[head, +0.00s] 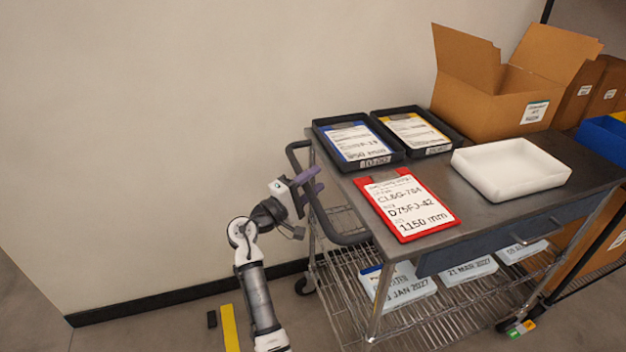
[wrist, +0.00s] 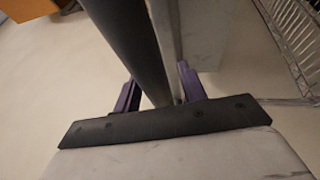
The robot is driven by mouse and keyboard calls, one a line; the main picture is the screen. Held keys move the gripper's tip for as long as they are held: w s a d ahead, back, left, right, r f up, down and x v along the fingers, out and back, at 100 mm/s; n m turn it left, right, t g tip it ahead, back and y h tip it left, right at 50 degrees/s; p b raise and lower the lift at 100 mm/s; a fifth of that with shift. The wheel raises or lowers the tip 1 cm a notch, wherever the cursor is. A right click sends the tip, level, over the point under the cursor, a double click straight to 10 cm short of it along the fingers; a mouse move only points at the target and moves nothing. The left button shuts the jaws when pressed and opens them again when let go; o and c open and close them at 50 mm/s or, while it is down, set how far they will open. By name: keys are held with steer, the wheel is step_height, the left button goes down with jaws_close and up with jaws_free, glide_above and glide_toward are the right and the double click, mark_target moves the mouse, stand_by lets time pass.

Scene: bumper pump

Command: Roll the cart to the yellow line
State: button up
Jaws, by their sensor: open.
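The cart (head: 478,218) with a dark grey top and wire lower shelf stands right of centre in the head view. Its black handle (head: 342,239) curves out from the left end. My gripper (head: 311,186) is at that handle, its purple fingers apart. In the wrist view the dark handle bar (wrist: 132,45) runs between the open fingers of my gripper (wrist: 160,92); whether they touch it I cannot tell. A short piece of the yellow line (head: 229,328) shows on the floor at the bottom, left of the cart and partly beside my arm.
On the cart are a red-framed sign (head: 407,204), a white tray (head: 510,168), two black trays with cards (head: 358,142) and an open cardboard box (head: 490,85). A wall (head: 150,130) runs behind. Floor at lower left is clear.

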steer(key=shift+w+d, duration=0.1)
jaws_close()
stand_by(0.5)
